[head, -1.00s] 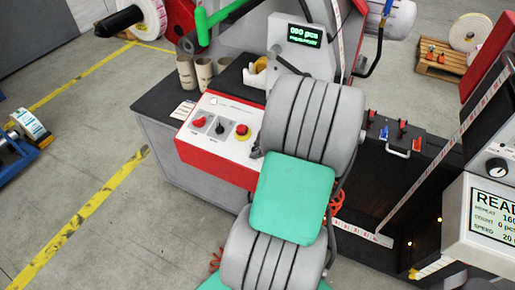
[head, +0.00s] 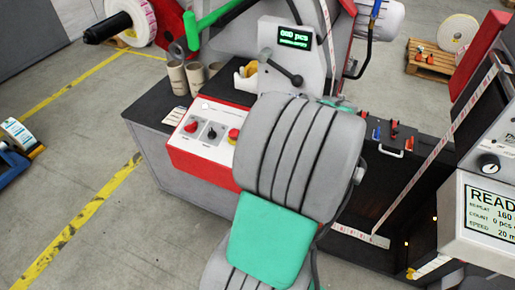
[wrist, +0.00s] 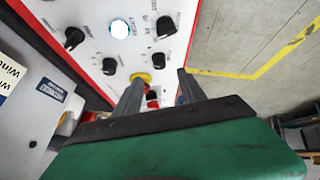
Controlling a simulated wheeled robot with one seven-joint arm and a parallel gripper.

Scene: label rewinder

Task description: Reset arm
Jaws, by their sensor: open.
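My gripper (wrist: 160,88) is open in the wrist view, its two grey fingers apart with nothing seen held between them. Beyond the fingers is a white control panel (wrist: 95,28) with red edges, several black knobs (wrist: 166,26) and a lit white button (wrist: 120,29). A yellow-ringed button (wrist: 140,77) shows beside the left finger and is partly covered. I cannot tell whether the fingers touch the panel. In the head view my arm hides the gripper. My grey and green arm links fill the lower middle there.
A red-and-white control box (head: 208,160) stands left of my arm, with cardboard cores (head: 178,78) behind it. A display unit (head: 295,38) with a black lever is behind my arm. A screen box (head: 490,215) stands at right.

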